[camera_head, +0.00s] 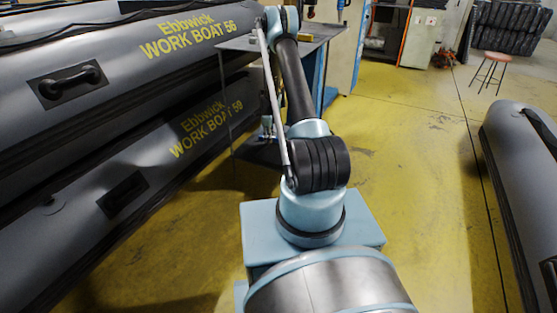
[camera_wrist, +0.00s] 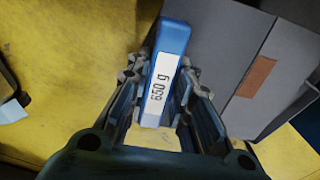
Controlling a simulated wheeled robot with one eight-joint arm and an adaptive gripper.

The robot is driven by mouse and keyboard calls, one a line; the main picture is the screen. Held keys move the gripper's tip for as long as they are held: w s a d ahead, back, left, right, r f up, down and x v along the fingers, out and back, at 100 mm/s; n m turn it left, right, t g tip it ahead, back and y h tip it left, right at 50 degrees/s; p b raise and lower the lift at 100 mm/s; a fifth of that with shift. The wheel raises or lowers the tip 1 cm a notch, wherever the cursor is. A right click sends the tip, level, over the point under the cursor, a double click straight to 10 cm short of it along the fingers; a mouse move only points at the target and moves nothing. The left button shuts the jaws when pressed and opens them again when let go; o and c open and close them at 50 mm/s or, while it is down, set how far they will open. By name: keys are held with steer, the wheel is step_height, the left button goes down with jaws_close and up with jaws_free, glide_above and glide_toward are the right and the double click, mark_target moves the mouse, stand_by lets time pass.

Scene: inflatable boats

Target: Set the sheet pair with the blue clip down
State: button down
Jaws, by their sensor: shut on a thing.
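In the wrist view, a blue piece (camera_wrist: 172,38) with a white label reading "650 g" lies between the fingers of my gripper (camera_wrist: 165,90). My gripper is shut on it. I cannot tell whether this is the blue clip. Flat grey surfaces (camera_wrist: 215,40) with a seam and an orange-brown patch (camera_wrist: 257,77) lie beyond it at the right; whether these are the sheets, and whether they touch the blue piece, I cannot tell. Yellow floor shows below the fingers. In the head view my gripper is hidden beyond my arm.
In the head view, a grey-topped table (camera_head: 306,36) stands beyond my arm. Grey inflatable boats (camera_head: 80,75) are stacked at the left. Another boat (camera_head: 510,150) lies at the right. A red stool (camera_head: 496,57) stands far back. Yellow floor (camera_head: 410,150) is clear between.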

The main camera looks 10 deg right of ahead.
steer(key=f+m, duration=0.1)
steer(key=w+f+m, duration=0.1)
steer(key=f+m, duration=0.1)
steer(key=shift+w+a, duration=0.15)
steer(key=shift+w, duration=0.15)
steer(key=shift+f, duration=5.4)
steer(key=c, duration=1.4)
jaws_free()
step_height(320, 180, up, 13)
steer(key=shift+r, duration=0.1)
steer(key=shift+s+a, duration=0.1)
